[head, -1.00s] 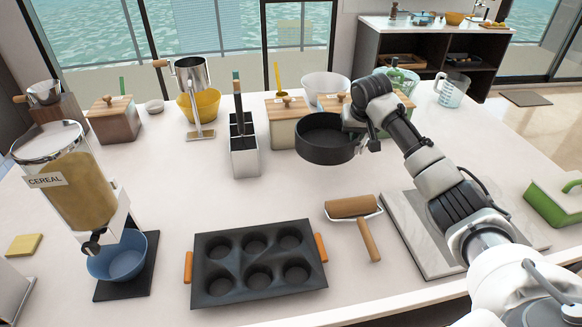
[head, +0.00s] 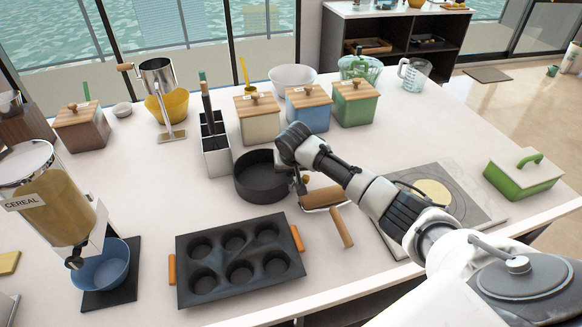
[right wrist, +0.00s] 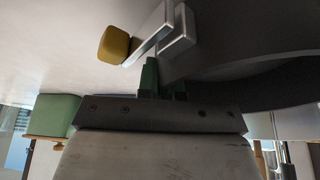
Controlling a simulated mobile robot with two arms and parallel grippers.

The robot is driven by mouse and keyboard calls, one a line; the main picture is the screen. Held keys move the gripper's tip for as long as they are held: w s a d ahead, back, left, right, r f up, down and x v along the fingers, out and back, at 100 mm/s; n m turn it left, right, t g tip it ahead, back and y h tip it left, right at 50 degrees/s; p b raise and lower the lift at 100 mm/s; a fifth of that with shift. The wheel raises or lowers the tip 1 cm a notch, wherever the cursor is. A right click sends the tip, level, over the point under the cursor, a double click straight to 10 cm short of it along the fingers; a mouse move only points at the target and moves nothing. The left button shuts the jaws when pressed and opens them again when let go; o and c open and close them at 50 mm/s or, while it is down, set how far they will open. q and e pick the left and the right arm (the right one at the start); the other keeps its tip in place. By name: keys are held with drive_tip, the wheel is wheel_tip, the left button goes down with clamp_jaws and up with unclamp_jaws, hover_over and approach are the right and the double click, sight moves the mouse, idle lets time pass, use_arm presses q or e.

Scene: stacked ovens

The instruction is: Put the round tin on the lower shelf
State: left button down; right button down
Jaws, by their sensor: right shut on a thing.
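The round tin (head: 258,180) is a dark, shallow, open-topped round pan in the middle of the head view. It is upright and low at the counter top; I cannot tell whether its base touches. My right gripper (head: 296,180) is shut on the tin's right-hand rim. In the right wrist view, the tin's dark curved wall (right wrist: 280,82) fills the upper right, beside the gripper fingers (right wrist: 168,45). A dark open shelf unit (head: 333,50) stands beyond the counter, with its lower part partly hidden. My left gripper is not in view.
A muffin tray (head: 240,262) lies in front of the tin, and a wooden-handled roller (head: 341,228) lies to its right. A utensil holder (head: 216,160) stands behind left. Cream (head: 258,122), blue (head: 308,112) and green (head: 355,105) canisters stand behind. A stone board (head: 455,185) lies right.

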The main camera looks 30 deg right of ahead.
drive_tip(key=c, duration=1.3)
unclamp_jaws()
drive_tip(key=shift+r, duration=0.1)
